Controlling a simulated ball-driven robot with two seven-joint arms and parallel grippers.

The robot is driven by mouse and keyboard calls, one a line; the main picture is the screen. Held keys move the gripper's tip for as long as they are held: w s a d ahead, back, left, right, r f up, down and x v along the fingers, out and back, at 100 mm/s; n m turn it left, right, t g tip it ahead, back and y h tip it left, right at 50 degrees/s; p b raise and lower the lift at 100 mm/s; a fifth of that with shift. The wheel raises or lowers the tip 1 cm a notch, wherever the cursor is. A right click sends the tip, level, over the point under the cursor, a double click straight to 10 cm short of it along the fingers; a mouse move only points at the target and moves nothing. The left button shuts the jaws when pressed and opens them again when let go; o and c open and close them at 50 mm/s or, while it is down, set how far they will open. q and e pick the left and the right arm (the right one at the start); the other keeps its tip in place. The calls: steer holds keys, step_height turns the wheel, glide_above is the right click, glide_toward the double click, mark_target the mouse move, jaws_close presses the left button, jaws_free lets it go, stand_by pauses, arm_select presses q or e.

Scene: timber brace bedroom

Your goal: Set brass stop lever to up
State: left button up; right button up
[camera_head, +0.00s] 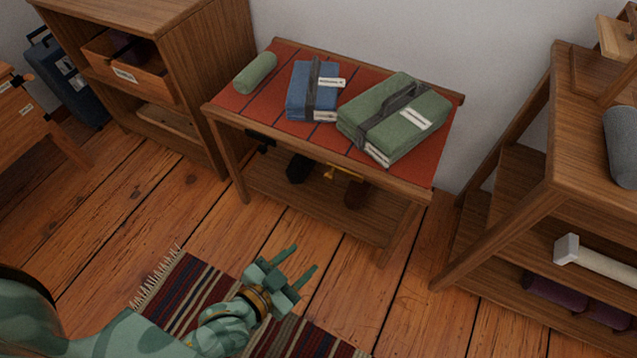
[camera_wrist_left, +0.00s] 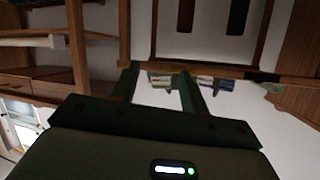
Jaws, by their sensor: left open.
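The brass stop lever (camera_head: 345,174) is a small yellow metal piece under the front rail of the red-topped bench (camera_head: 225,104). It looks to lie roughly along the rail; its exact setting is too small to tell. My left gripper (camera_head: 303,258) is open and empty, in front of the bench and above the rug, clearly apart from the lever. Its two fingers also show in the left wrist view (camera_wrist_left: 160,84), with nothing between them that I can see held. I cannot make out the lever in the wrist view. My right gripper is not in view.
A green roll (camera_head: 255,73), a blue bundle (camera_head: 312,92) and a green strapped bundle (camera_head: 400,112) lie on the bench. A black fitting (camera_head: 260,140) sits under its front rail. A wooden shelf unit (camera_head: 545,200) stands right. Floor before the bench is clear except the striped rug (camera_head: 185,290).

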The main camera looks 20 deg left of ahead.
arm_select(q)
steer(key=w+a+r+n+t+y, duration=0.1)
steer(key=w+a+n+t+y, duration=0.1)
steer(key=w+n+t, duration=0.15)
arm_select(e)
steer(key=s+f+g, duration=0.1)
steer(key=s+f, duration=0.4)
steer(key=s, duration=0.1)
arm_select(q)
steer(key=t+y+b, duration=0.1)
steer(key=b, duration=0.3)
glide_toward(327, 179)
steer(key=w, duration=0.2)
steer(key=shift+n, duration=0.45)
steer(key=w, duration=0.1)
steer(key=w+b, duration=0.1)
steer(key=w, duration=0.1)
steer(key=w+b, duration=0.1)
steer(key=w, duration=0.1)
steer(key=shift+d+f, duration=0.15)
steer(key=shift+f, duration=0.2)
steer(key=shift+w+r, duration=0.25)
steer(key=shift+w, duration=0.4)
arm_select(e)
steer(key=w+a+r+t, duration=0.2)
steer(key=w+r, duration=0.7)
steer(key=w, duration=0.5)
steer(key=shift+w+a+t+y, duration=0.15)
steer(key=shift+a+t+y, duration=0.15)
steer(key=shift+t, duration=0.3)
